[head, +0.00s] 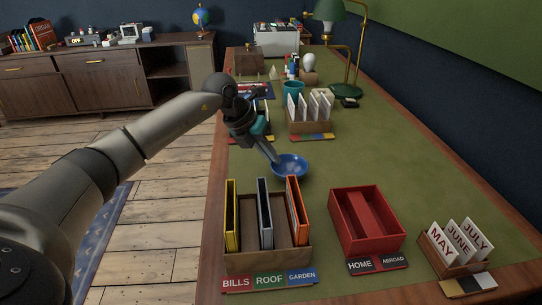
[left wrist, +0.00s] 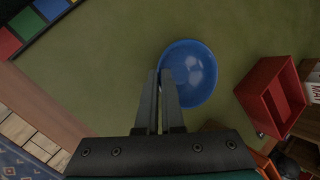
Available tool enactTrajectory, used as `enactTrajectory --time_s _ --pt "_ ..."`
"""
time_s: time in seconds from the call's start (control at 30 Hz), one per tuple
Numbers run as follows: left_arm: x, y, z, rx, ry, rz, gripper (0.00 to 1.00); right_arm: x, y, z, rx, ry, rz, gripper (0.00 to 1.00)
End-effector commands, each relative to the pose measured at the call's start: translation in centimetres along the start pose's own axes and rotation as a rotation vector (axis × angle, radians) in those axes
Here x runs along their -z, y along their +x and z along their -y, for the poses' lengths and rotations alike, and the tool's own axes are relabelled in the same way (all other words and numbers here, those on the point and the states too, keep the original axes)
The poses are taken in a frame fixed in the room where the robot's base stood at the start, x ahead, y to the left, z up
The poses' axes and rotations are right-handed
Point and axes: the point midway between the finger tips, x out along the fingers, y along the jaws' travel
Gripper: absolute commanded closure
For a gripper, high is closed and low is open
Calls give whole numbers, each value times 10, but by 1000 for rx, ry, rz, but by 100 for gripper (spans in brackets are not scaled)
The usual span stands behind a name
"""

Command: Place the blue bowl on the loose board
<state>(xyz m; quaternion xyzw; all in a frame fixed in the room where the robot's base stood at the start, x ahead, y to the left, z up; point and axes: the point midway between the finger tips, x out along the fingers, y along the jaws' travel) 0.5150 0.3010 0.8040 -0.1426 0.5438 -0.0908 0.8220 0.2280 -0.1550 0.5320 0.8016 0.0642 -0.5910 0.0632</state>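The blue bowl (head: 290,166) is over the green desk top, behind the file box; it also shows in the left wrist view (left wrist: 193,75). My left gripper (head: 275,158) is at the bowl's left rim, pointing down. In the left wrist view its two fingers (left wrist: 160,84) are close together at the rim, one overlapping the bowl and one outside it, so it looks shut on the rim. I cannot tell whether the bowl touches the desk. No plain loose board can be made out for sure. My right gripper is not in view.
A brown file box (head: 267,257) with upright folders stands in front of the bowl. A red box (head: 367,221) and a month-card holder (head: 456,260) are to its right. Another card holder (head: 310,124) and a teal cup (head: 293,88) stand behind. Green desk right of the bowl is clear.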

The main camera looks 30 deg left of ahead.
Motion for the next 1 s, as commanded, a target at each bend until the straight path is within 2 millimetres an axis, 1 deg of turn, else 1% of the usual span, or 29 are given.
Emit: enactTrajectory --time_s 0.07,0.1,0.33,0.57,0.67,0.73,0.8,0.87,1.0 --pt "1 3 -1 1 0 0 100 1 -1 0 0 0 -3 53" --pt "1 2 -1 0 0 0 91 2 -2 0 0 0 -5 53" --pt "1 2 -1 0 0 -1 65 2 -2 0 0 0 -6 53" --pt "1 2 -1 0 0 0 65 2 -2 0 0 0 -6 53" --pt "-1 -2 1 0 0 0 65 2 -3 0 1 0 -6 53" --pt "-1 -7 0 -1 0 0 65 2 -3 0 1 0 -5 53" --pt "-1 -15 0 -1 1 1 65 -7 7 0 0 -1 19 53" --pt "-1 -25 0 -2 0 2 65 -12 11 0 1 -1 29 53" --pt "-2 -51 0 -2 1 1 65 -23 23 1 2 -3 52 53"
